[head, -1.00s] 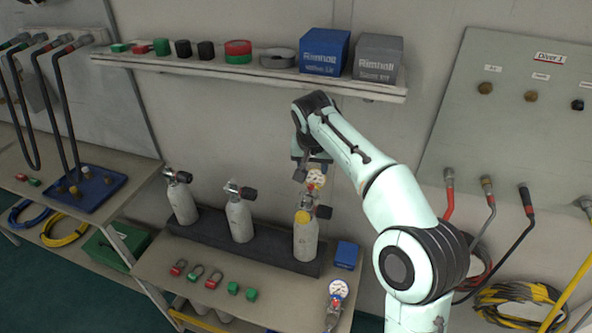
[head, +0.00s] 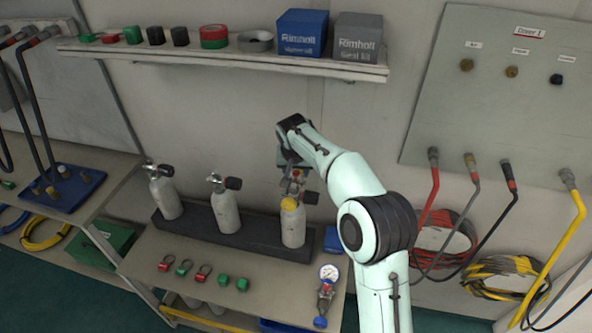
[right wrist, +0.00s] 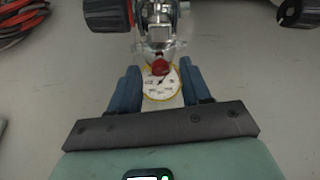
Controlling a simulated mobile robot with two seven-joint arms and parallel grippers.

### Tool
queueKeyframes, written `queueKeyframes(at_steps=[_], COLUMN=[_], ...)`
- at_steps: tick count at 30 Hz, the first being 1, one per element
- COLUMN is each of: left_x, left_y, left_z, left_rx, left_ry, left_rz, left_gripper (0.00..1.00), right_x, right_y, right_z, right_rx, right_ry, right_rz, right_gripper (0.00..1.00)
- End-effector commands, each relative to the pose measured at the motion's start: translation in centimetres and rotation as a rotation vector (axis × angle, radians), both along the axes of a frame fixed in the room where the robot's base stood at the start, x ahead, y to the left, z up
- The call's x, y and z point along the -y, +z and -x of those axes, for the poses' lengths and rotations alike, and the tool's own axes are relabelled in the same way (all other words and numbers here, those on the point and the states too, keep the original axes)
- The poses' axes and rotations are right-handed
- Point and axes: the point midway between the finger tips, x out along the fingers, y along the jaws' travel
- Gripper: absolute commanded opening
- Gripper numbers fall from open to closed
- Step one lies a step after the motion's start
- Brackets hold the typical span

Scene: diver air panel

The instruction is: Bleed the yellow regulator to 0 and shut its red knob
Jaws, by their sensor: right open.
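The yellow regulator's gauge (right wrist: 161,84), white-faced with a yellow rim, shows in the right wrist view; I cannot read its needle for certain. The red knob (right wrist: 160,66) sits at the gauge's top edge in that view, below the metal regulator body (right wrist: 157,30). My right gripper (right wrist: 160,88) is open, its blue fingers on either side of the gauge. In the head view my right gripper (head: 291,172) is just above the rightmost grey cylinder (head: 293,228), which has a yellow collar (head: 289,204). It largely hides the regulator there. My left gripper is out of view.
Two more valved cylinders (head: 166,196) (head: 226,210) stand left in the dark rack (head: 265,243). Another gauge with a blue knob (head: 327,279) lies at the bench's front right. Red and green rings line the front. A loaded shelf (head: 220,62) runs above; hoses hang right.

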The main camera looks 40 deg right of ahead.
Motion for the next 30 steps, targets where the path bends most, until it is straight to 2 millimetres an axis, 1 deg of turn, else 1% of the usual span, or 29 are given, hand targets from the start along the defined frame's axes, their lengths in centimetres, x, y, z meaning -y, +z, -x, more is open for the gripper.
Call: queueKeyframes(at_steps=[3, 10, 11, 12, 14, 15, 23, 30], left_x=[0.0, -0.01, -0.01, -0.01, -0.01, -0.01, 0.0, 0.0], left_y=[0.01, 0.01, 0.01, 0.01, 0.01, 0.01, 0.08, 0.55], left_z=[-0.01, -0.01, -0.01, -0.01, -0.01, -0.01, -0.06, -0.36], left_rx=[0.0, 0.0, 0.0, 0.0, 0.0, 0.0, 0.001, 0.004], left_ry=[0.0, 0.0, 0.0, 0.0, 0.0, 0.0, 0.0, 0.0], left_rz=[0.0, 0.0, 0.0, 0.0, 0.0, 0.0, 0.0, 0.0], left_gripper=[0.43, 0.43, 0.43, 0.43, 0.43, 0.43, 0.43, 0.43], right_x=[0.07, 0.06, 0.07, 0.07, 0.07, 0.07, 0.05, -0.11], right_y=[-0.35, -0.36, -0.36, -0.36, -0.35, -0.35, -0.33, -0.28], right_z=[-0.12, -0.13, -0.12, -0.12, -0.12, -0.12, -0.16, -0.27], right_rx=[0.001, 0.001, 0.001, 0.001, 0.001, 0.001, 0.001, -0.001], right_ry=[0.0, 0.0, 0.0, 0.0, 0.0, 0.0, -0.013, -0.105], right_rz=[-0.001, -0.001, -0.001, -0.001, -0.001, -0.001, -0.001, -0.001], right_gripper=[0.48, 0.48, 0.38, 0.25, 0.05, 0.0, 0.0, 0.0])
